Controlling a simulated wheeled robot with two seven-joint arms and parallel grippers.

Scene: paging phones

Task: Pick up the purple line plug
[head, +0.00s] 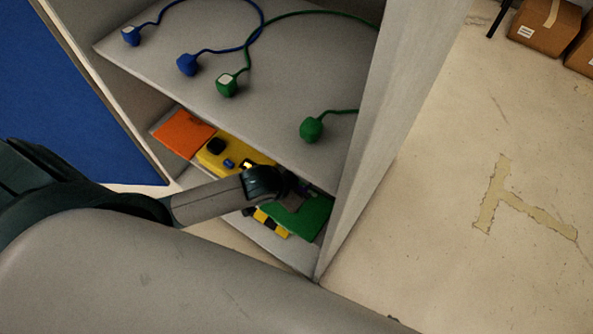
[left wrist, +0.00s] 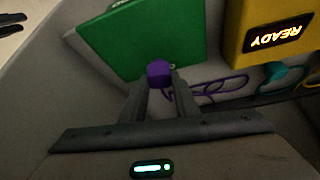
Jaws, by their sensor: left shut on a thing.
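The purple line plug (left wrist: 158,73) shows in the left wrist view between the two fingertips of my left gripper (left wrist: 160,82), which is shut on it. A purple cord (left wrist: 222,87) lies looped behind, to the right. In the head view my left arm reaches into the lower shelf. The gripper (head: 291,187) there is dark and small, and the plug cannot be made out. Two dark prongs at the top left of the left wrist view look like the parted fingers of my right gripper (left wrist: 11,23), far from the plug.
A green panel (left wrist: 135,35) and a yellow box reading READY (left wrist: 240,40) are close to the plug. A teal cord (left wrist: 292,76) lies to the right. An orange panel (head: 183,132) is on the lower shelf. Blue and green plugs (head: 311,130) rest on the upper shelf (head: 290,70).

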